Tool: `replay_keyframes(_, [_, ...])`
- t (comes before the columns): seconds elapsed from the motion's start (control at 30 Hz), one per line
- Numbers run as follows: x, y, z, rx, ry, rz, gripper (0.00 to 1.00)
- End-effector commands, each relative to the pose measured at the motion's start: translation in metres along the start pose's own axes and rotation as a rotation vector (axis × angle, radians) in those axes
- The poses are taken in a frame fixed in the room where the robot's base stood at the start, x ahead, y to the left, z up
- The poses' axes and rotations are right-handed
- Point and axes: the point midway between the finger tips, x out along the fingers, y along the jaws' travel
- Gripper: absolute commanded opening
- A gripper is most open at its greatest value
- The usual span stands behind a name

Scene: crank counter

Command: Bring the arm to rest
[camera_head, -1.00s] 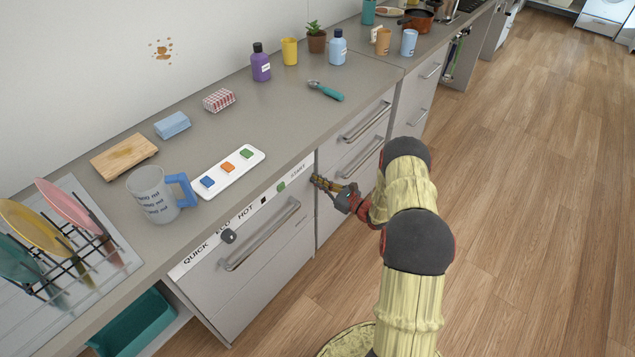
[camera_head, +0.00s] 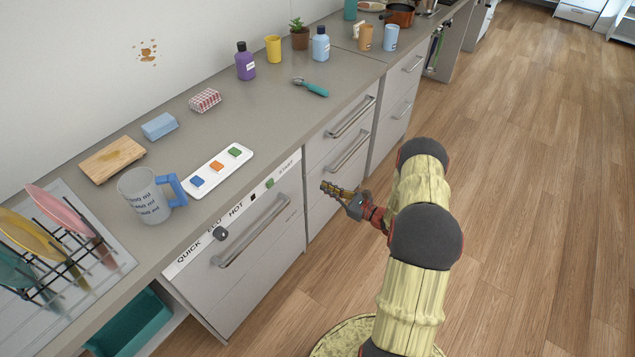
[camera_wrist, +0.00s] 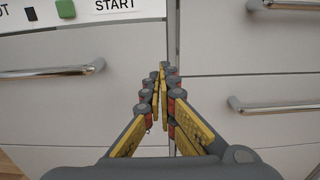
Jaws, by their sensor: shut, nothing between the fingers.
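My gripper (camera_head: 328,188) is shut and empty. In the head view it stands in the air in front of the drawer fronts, just right of the dishwasher panel (camera_head: 240,214). In the wrist view the shut fingers (camera_wrist: 162,72) point at the gap between the dishwasher front and the drawers, apart from both as far as I can tell. The green square by the word START (camera_wrist: 66,10) is at the upper left of the wrist view. My arm reaches in from the lower right.
Handles stick out from the dishwasher (camera_head: 250,245) and the drawers (camera_head: 350,152). The counter (camera_head: 245,110) holds a measuring jug (camera_head: 145,197), a button tray (camera_head: 240,163) and a dish rack (camera_head: 75,260). Open wooden floor (camera_head: 530,200) lies to the right.

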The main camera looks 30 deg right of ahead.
Motion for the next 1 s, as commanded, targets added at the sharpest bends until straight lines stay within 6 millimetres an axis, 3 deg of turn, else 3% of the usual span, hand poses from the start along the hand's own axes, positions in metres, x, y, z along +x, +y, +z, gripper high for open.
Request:
replay_keyframes(0.3, [-0.033, 0.0, 0.0, 0.001, 0.001, -0.001, 0.0])
replay_keyframes(0.73, [-0.038, 0.001, -0.006, -0.008, 0.018, 0.002, 0.0])
replay_keyframes(0.87, [-0.042, 0.028, -0.024, -0.011, 0.079, 0.083, 0.0])
replay_keyframes(1.0, [-0.055, 0.081, -0.043, -0.005, 0.163, 0.227, 0.0])
